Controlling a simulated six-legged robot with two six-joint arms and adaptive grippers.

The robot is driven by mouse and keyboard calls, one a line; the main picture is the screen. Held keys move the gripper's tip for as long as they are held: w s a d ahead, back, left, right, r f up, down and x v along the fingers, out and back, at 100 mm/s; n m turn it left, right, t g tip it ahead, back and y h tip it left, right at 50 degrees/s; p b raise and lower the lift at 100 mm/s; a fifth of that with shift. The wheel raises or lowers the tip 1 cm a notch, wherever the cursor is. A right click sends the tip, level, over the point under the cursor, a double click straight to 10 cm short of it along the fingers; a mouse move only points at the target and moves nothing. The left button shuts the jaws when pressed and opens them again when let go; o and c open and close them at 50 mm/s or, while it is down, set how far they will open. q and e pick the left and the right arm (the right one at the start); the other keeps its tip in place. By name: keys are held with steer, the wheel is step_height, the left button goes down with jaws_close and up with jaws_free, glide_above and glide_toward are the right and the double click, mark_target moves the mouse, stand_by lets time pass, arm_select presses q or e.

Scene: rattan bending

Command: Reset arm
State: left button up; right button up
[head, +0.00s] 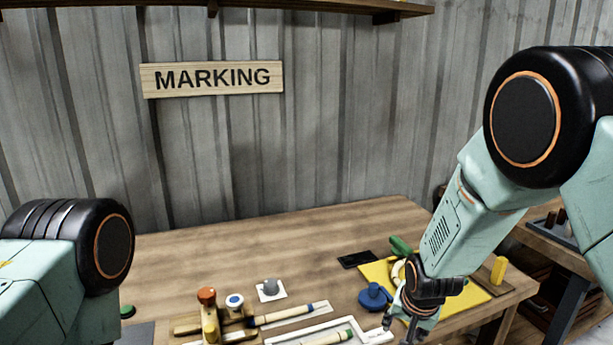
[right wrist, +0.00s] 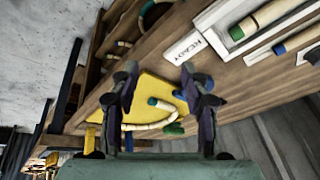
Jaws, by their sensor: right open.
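My right arm comes in from the right in the head view and reaches down over the front right of the table. My right gripper (head: 402,335) is near the table's front edge, partly cut off at the bottom of the picture. In the right wrist view the right gripper (right wrist: 157,75) shows two dark fingers well apart, with nothing between them. A yellow mat (right wrist: 150,92) lies beyond the fingers with a curved rattan piece (right wrist: 150,126) on it. My left arm shows only as a joint at the left of the head view; its gripper is not visible.
The wooden table (head: 230,250) holds a blue round piece (head: 374,296), a dark flat pad (head: 357,259) and a yellow mat (head: 484,291). A white tray (head: 371,336) with a rattan stick is close to the right gripper. A wooden fixture (head: 187,325) stands left. The table's back is clear.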

steer(key=s+d+f+n+b, duration=0.3)
steer(key=s+f+n+b, duration=0.15)
steer(key=s+f, duration=1.2)
steer(key=s+f+g+b, duration=0.2)
steer(key=s+f, duration=0.2)
steer(key=s, duration=0.6)
steer(key=s+f+g+b, duration=0.2)
steer(key=s+f+b, duration=0.1)
steer(key=s, duration=0.8)
steer(key=shift+s+f, duration=0.2)
steer(key=shift+f, duration=0.45)
steer(key=shift+s+d+n, duration=0.1)
steer(key=shift+s+n, duration=0.05)
steer(key=shift+n, duration=0.1)
steer(key=shift+w+y, duration=0.2)
steer(key=shift+y, duration=0.1)
steer(key=shift+s, duration=0.1)
steer(key=shift+c, duration=0.2)
